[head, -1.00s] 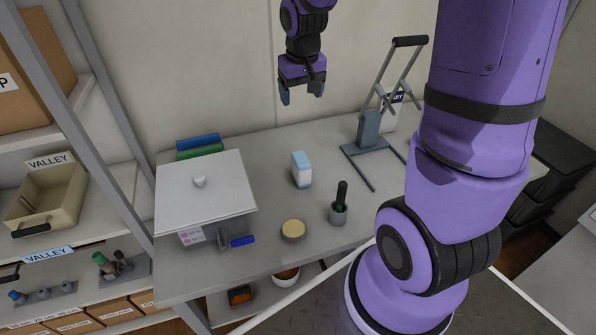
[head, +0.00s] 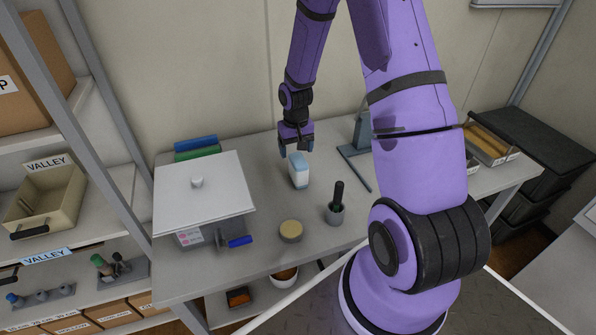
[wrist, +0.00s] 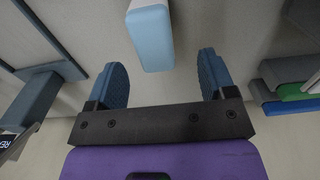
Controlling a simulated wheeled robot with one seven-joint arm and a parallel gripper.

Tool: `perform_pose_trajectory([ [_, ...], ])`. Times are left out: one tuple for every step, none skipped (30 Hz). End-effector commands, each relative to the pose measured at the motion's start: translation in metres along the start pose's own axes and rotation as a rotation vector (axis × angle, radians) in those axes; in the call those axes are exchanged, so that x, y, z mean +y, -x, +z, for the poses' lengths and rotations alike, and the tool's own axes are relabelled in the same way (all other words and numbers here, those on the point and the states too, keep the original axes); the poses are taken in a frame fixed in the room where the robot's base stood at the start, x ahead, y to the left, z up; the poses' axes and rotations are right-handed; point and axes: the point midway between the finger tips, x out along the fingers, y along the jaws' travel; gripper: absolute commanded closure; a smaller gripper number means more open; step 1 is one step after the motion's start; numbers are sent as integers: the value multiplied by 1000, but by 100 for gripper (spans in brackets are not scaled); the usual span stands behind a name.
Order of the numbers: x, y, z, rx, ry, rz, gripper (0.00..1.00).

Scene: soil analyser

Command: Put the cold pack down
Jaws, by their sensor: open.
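A white block with a light-blue top, which I take to be the cold pack (head: 299,171), stands upright on the grey table (head: 262,200). My gripper (head: 297,149) is just behind and above it in the head view, open and empty. In the wrist view the same block (wrist: 150,38) lies ahead of the fingertips, roughly between their lines. The open gripper (wrist: 163,72) has clear space between its blue fingers and does not appear to touch the block.
A white lidded box (head: 203,190) stands at left, with blue and green rolls (head: 197,143) behind it. A round tan-topped pot (head: 291,231) and a cup with a dark-handled tool (head: 336,210) stand in front. A press stand (head: 361,140) is at right, partly hidden by my arm.

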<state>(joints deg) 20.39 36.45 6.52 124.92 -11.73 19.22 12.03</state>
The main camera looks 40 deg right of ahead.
Motion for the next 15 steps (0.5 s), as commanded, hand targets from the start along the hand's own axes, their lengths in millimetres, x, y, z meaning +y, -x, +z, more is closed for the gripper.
perform_pose_trajectory([
  [0,-7,0,-2,0,1,23],
  [0,-10,0,-2,0,1,23],
  [0,-13,0,-1,0,1,23],
  [0,-15,0,-1,0,1,23],
  [0,-16,0,0,0,1,23],
  [0,-18,0,0,0,1,23],
  [1,-19,0,0,0,1,23],
  [1,-21,0,0,0,1,23],
  [2,-24,0,-1,0,1,23],
  [2,-27,0,-2,-1,1,23],
  [3,-30,0,-2,-1,0,23],
  [4,-35,0,-2,-1,0,23],
  [5,-40,0,-3,-1,0,23],
  [6,-44,1,-3,0,0,23],
  [8,-50,0,-2,1,0,23],
])
